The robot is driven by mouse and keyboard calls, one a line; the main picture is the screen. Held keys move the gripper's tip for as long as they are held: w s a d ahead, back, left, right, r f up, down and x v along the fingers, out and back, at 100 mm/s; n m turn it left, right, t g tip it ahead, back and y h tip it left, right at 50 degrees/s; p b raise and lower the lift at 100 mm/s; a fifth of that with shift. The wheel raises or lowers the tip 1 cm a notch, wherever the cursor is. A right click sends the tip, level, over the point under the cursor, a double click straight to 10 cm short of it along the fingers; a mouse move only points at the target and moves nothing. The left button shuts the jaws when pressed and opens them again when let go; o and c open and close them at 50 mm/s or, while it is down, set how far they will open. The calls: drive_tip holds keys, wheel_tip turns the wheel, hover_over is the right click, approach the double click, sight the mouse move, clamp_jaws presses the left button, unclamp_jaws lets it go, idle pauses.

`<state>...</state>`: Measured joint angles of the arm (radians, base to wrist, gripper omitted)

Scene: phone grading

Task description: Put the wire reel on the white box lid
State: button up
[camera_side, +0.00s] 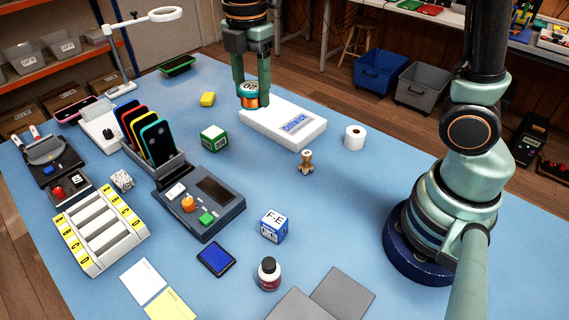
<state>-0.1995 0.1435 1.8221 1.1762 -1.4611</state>
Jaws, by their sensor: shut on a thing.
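The wire reel (250,97) has a teal label on top and copper-orange wire around its side. My gripper (252,86) points down and is shut on the reel, with a finger on either side of it. The white box (283,126) lies flat on the blue table, with blue lettering on its lid. The reel is at the box's far left end, over or close to the lid's corner. I cannot tell from this view whether the reel touches the lid.
A white tape roll (354,137) stands to the right. A small wooden stamp (306,162) stands in front. Phones stand in a dark rack (172,172) at left.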

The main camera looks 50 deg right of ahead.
drive_tip(key=w+d+r+m, duration=0.2)
drive_tip(key=w+d, duration=0.4)
drive_tip(key=d, duration=0.3)
drive_tip(key=m, duration=0.1)
hover_over(283, 115)
wheel_tip(283, 115, down, 14)
drive_tip(key=shift+a+r, duration=0.1)
drive_tip(key=shift+f, duration=2.45)
drive_tip(key=shift+f, duration=0.1)
drive_tip(key=o, duration=1.4)
drive_tip(key=shift+c, duration=0.2)
